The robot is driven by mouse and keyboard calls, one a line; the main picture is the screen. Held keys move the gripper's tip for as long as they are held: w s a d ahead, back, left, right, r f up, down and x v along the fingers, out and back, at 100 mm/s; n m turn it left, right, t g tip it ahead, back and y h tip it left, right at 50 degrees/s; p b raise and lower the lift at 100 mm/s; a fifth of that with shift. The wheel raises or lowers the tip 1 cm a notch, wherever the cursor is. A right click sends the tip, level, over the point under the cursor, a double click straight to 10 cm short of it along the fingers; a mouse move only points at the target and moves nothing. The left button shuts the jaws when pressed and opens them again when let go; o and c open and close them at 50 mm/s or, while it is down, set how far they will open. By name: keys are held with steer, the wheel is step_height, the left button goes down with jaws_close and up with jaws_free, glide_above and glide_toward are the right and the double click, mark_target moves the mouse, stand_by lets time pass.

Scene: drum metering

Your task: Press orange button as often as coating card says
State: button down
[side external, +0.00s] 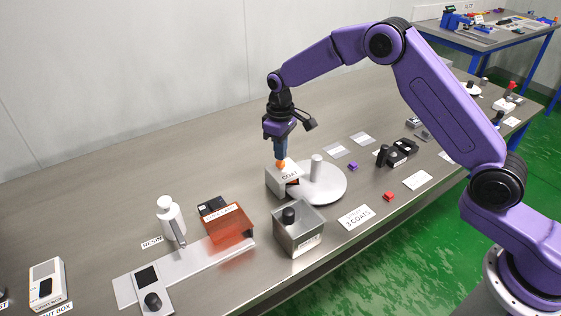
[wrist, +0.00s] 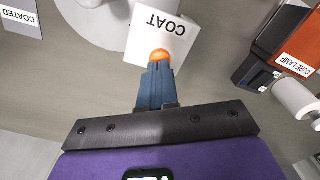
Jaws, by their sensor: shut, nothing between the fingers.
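The orange button (side external: 281,165) sits on top of the light-grey box labelled COAT (side external: 283,181). My gripper (side external: 281,157) points down with its blue fingers shut and empty, the tips right at the button. In the wrist view, the fingertips (wrist: 157,68) partly cover the button (wrist: 160,56), and the COAT label (wrist: 165,22) appears upside down. I cannot tell whether the tips touch the button or sit just above it. The coating card (side external: 356,217) lies flat near the table's front edge and reads 3 COATS; its smaller print is unreadable.
A white round turntable (side external: 326,186) with a short post stands right beside the box. A metal open bin (side external: 299,232) with a dark knob is in front. An orange translucent cover (side external: 228,222), labelled CURE LAMP in the wrist view (wrist: 297,66), and a white bottle (side external: 169,218) stand left.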

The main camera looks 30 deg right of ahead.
mark_target(281, 162)
steer(key=shift+r, duration=2.45)
steer(key=shift+f, duration=2.35)
steer(key=shift+f, duration=1.2)
steer(key=shift+r, duration=3.55)
